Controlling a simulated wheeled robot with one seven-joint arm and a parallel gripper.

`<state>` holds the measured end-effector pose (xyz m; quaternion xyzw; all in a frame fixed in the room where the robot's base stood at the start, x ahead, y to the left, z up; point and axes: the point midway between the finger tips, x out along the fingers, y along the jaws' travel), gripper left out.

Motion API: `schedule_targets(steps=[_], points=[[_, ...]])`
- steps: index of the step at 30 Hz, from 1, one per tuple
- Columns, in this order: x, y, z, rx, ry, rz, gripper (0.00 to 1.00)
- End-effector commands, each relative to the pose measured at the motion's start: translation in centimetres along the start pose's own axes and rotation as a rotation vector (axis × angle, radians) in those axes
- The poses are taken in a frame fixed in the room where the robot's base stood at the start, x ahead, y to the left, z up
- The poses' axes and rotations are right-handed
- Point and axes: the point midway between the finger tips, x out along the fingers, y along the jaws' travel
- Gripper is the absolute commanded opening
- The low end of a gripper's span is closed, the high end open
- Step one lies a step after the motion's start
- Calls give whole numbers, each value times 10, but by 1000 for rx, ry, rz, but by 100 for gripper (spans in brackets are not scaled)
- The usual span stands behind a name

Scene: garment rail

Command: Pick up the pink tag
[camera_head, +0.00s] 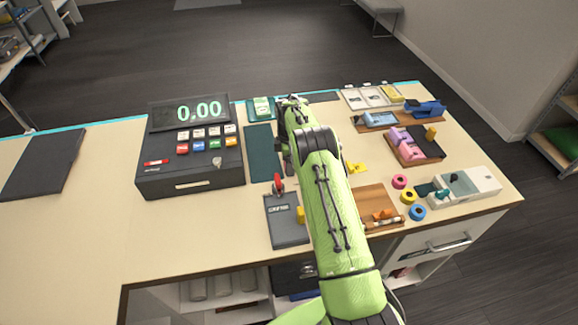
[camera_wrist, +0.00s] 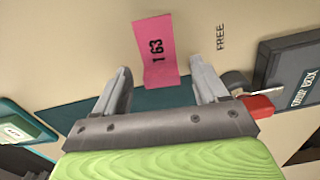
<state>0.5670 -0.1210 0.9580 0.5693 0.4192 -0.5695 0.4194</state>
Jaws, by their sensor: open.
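The pink tag (camera_wrist: 156,50), marked 163, lies on the counter in the wrist view, partly over the edge of a dark teal mat. My gripper (camera_wrist: 160,72) is open, with one finger to each side of the tag's lower end. Nothing is held between the fingers. I cannot tell how high they are above the tag. In the head view my green arm reaches over the counter and I cannot make out the tag, which seems hidden by it.
A dark lettered box (camera_wrist: 295,75) and a red-ended piece (camera_wrist: 258,106) sit close to the right finger. In the head view a register (camera_head: 190,150) stands left of my arm. Trays, tape rolls and a white device (camera_head: 478,182) crowd the right. The counter (camera_head: 90,225) is bare at front left.

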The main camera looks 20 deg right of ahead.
Motion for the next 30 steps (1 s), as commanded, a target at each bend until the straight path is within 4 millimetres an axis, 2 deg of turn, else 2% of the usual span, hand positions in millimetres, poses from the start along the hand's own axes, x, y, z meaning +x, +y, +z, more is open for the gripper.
schedule_targets(steps=[2, 13, 20, 23, 30], points=[[0, 0, 0, 0, 0, 0, 69], [0, 0, 0, 0, 0, 0, 13], [-1, 0, 0, 0, 0, 0, 13], [-9, 0, 0, 0, 1, 2, 13], [-67, 1, 0, 0, 1, 5, 13]])
